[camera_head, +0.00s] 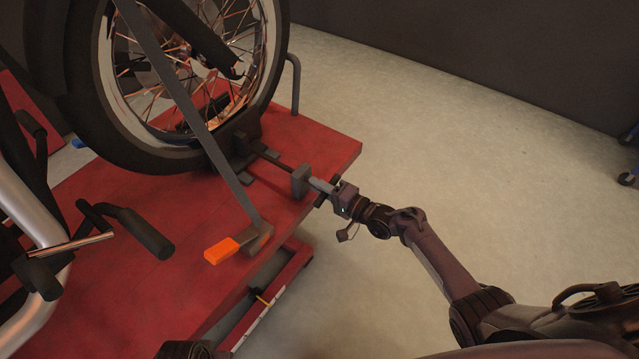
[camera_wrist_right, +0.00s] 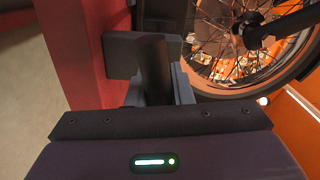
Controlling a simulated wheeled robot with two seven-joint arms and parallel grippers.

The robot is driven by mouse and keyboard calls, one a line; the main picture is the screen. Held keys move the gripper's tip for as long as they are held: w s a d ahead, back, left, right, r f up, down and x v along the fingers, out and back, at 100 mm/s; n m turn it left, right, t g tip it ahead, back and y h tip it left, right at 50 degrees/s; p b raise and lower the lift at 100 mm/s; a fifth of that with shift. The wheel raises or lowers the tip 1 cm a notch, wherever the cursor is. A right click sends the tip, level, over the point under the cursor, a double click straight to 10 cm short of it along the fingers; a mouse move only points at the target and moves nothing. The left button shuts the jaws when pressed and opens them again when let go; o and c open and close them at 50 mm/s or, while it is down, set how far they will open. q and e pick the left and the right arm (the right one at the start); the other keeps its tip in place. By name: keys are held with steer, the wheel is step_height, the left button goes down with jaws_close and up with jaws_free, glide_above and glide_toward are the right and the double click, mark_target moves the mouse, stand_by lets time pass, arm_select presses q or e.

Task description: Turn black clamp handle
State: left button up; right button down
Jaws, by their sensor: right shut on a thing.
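The wheel clamp (camera_head: 300,181) sits at the edge of the red lift platform, in front of the motorcycle wheel. Its grey screw shaft (camera_head: 320,185) points out over the edge, with a black handle (camera_head: 321,199) at the outer end. My right gripper (camera_head: 334,194) is at that end and shut on the handle, reaching in from the right. In the right wrist view the dark handle or shaft (camera_wrist_right: 153,62) stands upright in front of the gripper, with the clamp block behind it. The gripper hides part of the handle.
The motorcycle wheel (camera_head: 262,50) stands on the red platform (camera_head: 150,290). A strap (camera_head: 190,105) runs down to an orange-handled ratchet (camera_head: 222,251) near the platform edge. A grey hoop (camera_head: 296,85) rises at the far edge.

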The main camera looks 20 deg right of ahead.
arm_select(q)
steer(key=shift+s+a+f+p, duration=0.15)
steer(key=shift+f+p, duration=0.15)
steer(key=shift+f, duration=0.7)
steer(key=shift+a+f+p, duration=0.15)
steer(key=shift+f+p, duration=0.1)
steer(key=shift+f, duration=0.7)
arm_select(e)
steer(key=shift+m, duration=2.2)
arm_select(q)
steer(key=shift+f, duration=0.1)
arm_select(e)
steer(key=c, duration=1.3)
jaws_free()
steer(key=shift+s+d, duration=0.2)
arm_select(q)
steer(key=shift+n, duration=0.3)
steer(key=f, duration=0.1)
steer(key=s+a+f+p, duration=0.1)
steer(key=f, duration=0.2)
steer(key=shift+s+a+f+p, duration=0.15)
steer(key=shift+s+f+p, duration=0.05)
steer(key=shift+f+p, duration=0.2)
arm_select(e)
steer(key=v, duration=0.7)
